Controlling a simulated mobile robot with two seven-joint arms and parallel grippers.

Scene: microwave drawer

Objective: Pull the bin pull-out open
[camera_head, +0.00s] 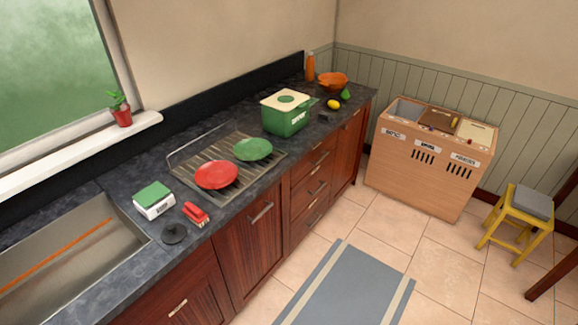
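Dark red-brown wooden fronts run under the counter, and all look closed. A wide front (248,250) with a bar handle (262,212) near its top stands left of a stack of drawers (314,190). A tall front (347,153) with a handle near its top is at the far end. Another front (190,298) with a handle is at the lower left. I cannot tell for certain which front is the bin pull-out. Neither of my grippers is in view.
A separate wooden sorting station (420,178) with labelled compartments stands by the back wall. A yellow stool (515,222) is to its right. A grey striped mat (345,290) lies before the fronts. The tiled floor (445,255) between is clear.

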